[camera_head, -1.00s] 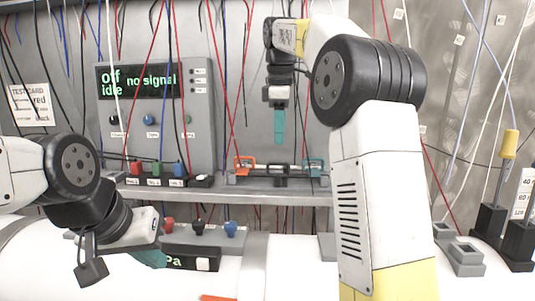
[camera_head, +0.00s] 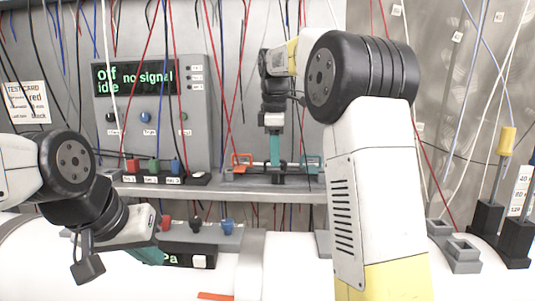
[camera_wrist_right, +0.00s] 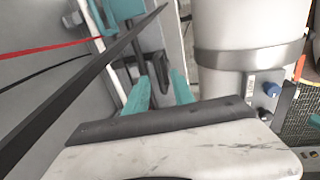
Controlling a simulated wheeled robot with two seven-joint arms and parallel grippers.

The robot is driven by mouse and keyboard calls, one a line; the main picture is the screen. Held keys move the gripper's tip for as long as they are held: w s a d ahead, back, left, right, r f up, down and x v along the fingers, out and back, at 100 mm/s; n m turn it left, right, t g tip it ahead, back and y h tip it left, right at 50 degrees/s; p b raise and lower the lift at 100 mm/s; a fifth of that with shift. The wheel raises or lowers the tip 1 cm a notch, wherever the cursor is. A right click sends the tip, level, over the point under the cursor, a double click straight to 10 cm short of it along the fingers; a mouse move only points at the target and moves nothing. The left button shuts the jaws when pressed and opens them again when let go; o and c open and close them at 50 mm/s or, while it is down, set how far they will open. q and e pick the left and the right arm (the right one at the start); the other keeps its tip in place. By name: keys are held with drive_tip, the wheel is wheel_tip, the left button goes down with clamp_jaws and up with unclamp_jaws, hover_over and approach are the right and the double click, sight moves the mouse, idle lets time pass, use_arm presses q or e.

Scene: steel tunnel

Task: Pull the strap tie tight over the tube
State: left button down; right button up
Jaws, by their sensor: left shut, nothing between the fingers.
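My right gripper (camera_head: 275,155) points down over the shelf fixture, its teal fingertips close to the tube (camera_head: 259,164) there. In the right wrist view the gripper's teal fingers (camera_wrist_right: 160,92) are apart. A black upright piece (camera_wrist_right: 162,72), possibly the strap tie, shows between or just beyond them; contact cannot be told. My left gripper (camera_head: 148,252) is shut and empty at lower left, its fingers partly hidden beside a small display.
A grey panel (camera_head: 150,125) reading "no signal" stands behind the shelf (camera_head: 225,192). Hanging wires (camera_head: 208,70) cross the area around the fixture. Black holders (camera_head: 486,219) stand at the right. A dark strip (camera_wrist_right: 85,82) crosses the right wrist view.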

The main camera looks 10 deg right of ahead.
clamp_jaws()
idle(1.2)
